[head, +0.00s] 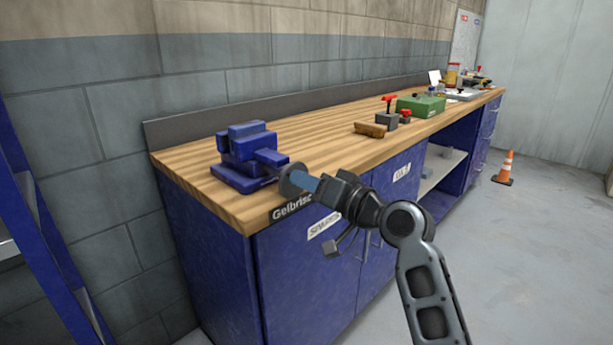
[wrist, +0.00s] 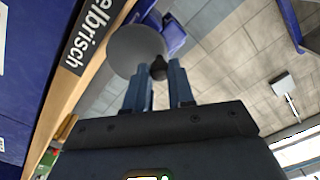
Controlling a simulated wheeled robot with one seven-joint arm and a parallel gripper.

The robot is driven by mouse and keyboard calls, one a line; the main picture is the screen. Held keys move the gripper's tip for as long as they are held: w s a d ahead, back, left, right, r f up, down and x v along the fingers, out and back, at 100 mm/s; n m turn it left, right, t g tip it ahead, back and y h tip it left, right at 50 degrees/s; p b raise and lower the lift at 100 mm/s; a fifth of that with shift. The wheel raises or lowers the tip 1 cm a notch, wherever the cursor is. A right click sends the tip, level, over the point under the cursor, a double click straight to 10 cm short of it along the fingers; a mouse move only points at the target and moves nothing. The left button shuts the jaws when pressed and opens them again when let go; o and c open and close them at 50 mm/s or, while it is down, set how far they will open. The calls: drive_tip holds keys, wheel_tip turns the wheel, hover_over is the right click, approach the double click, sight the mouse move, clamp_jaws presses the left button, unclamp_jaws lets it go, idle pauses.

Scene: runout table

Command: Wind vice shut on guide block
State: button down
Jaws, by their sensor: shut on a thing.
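The blue vice (head: 245,155) stands on the near left end of the wooden bench top. Its grey round handwheel (head: 292,180) faces out over the bench's front edge and also shows in the wrist view (wrist: 134,48). A small dark knob (wrist: 159,68) stands out from the wheel. My gripper (head: 309,184) is at the wheel, and in the wrist view its two blue fingers are on either side of the knob, shut on it. I cannot make out a guide block between the vice jaws in either view.
Along the bench lie a brown brush-like block (head: 370,130), grey pieces with red knobs (head: 386,119) and a green box (head: 421,105). An orange cone (head: 506,168) stands on the open floor at right.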

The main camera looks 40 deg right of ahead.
drive_tip(key=shift+d+r+m+p, duration=0.1)
drive_tip(key=shift+m+p, duration=0.25)
drive_tip(key=shift+m, duration=0.35)
drive_tip(key=shift+r, duration=0.1)
drive_tip(key=shift+d+r+m+p, duration=0.25)
drive_tip(key=shift+m+p, duration=0.45)
drive_tip(key=shift+p, duration=0.3)
drive_tip(key=shift+d+m+p, duration=0.1)
drive_tip(key=shift+m+p, duration=0.5)
drive_tip(key=shift+m, duration=0.1)
drive_tip(key=shift+f+m, duration=0.1)
drive_tip(key=shift+m, duration=0.2)
drive_tip(key=shift+d+p, duration=0.1)
drive_tip(key=shift+p, duration=0.2)
